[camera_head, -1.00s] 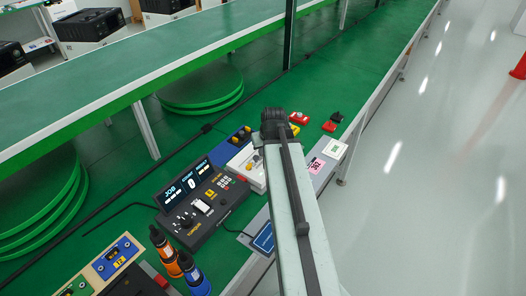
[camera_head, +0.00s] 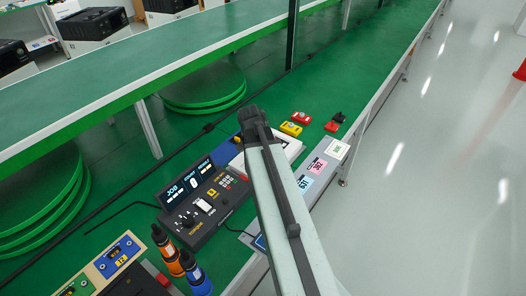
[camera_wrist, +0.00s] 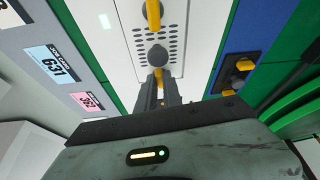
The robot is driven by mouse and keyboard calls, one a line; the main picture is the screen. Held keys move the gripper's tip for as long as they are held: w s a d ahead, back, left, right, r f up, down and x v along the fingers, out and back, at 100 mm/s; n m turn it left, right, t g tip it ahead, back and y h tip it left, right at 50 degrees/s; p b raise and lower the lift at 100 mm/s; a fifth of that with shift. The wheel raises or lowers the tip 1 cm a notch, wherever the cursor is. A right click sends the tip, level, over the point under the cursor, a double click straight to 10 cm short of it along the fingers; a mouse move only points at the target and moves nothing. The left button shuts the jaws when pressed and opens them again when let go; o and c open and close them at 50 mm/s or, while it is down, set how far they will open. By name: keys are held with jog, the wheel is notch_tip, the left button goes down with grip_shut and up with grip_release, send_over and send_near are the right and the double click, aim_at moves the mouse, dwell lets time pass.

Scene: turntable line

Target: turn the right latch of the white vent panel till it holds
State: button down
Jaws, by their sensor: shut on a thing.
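The white vent panel (camera_wrist: 196,28) fills the top middle of the wrist view, with rows of small holes and a dark round knob (camera_wrist: 156,53). One yellow latch (camera_wrist: 153,14) stands at the top of that view, lying along the panel. The right latch (camera_wrist: 158,74), also yellow, is at the near end, between my fingertips. My gripper (camera_wrist: 158,88) is shut on it; the fingers hide much of it, so its exact angle is hard to tell. In the head view my arm covers most of the panel, and the jaws are hidden.
A torque box (camera_head: 205,207), orange (camera_head: 167,252) and blue (camera_head: 196,275) drivers, and yellow (camera_head: 291,129) and red blocks lie on the green bench. A labelled grey rail (camera_head: 318,172) edges the aisle.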

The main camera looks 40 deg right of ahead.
jog(key=shift+s+d+m, duration=0.1)
jog(key=shift+m, duration=0.4)
jog(key=c, duration=1.5)
grip_release()
jog(key=shift+r, duration=0.1)
jog(key=shift+r+p, duration=0.3)
jog(key=shift+p, duration=0.1)
jog(key=p+v, duration=0.6)
jog(key=v, duration=0.1)
jog(key=shift+a+r+p, duration=0.1)
jog(key=shift+a+p, duration=0.1)
jog(key=shift+p, duration=0.15)
